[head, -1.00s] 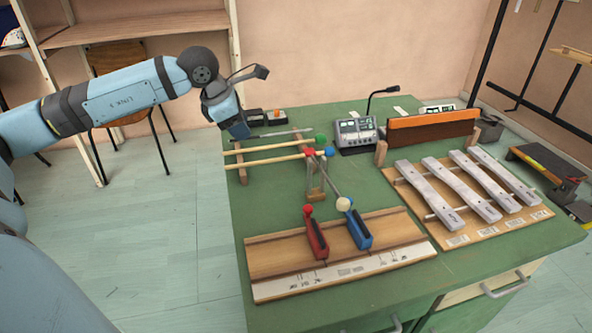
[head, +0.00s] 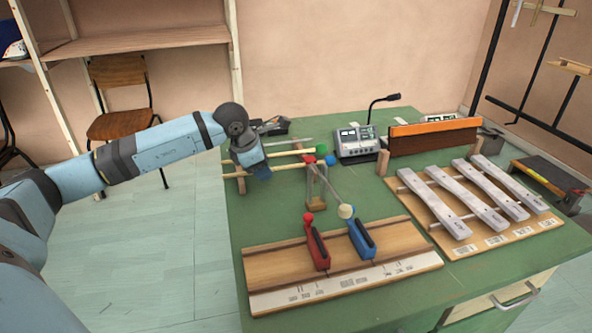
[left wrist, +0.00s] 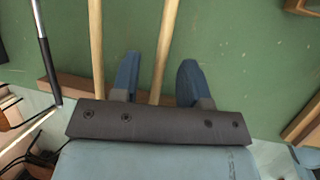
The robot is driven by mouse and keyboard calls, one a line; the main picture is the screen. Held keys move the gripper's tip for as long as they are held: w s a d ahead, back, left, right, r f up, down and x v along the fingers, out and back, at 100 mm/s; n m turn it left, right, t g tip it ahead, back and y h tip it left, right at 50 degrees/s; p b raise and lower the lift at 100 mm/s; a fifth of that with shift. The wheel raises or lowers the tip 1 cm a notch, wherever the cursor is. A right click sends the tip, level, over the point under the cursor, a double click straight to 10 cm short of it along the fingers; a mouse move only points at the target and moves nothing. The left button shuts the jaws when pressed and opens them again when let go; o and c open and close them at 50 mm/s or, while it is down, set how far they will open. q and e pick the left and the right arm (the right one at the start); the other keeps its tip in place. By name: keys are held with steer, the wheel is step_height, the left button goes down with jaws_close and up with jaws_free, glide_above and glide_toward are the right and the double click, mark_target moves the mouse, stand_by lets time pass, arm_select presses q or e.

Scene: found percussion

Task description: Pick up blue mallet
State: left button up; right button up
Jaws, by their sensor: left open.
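The blue mallet shows its blue head (head: 330,160) in the head view, with its pale wooden stick (head: 290,165) running left across a rack. My left gripper (head: 263,172) is over the left part of this stick, its fingers pointing down. In the left wrist view my left gripper (left wrist: 158,78) is open, with one wooden stick (left wrist: 167,45) between its two blue fingers. I cannot tell how far above the stick the fingers are. The mallet heads are out of the wrist view. My right gripper is not in view.
A green-headed mallet (head: 321,149) lies parallel just behind; its stick (left wrist: 96,45) is outside the left finger. A dark-handled metal rod (left wrist: 45,50) lies further left.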

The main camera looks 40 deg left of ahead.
arm_select(q)
steer(key=shift+w+f, duration=0.15)
steer(key=shift+f, duration=0.15)
jaws_close()
steer(key=shift+r, duration=0.15)
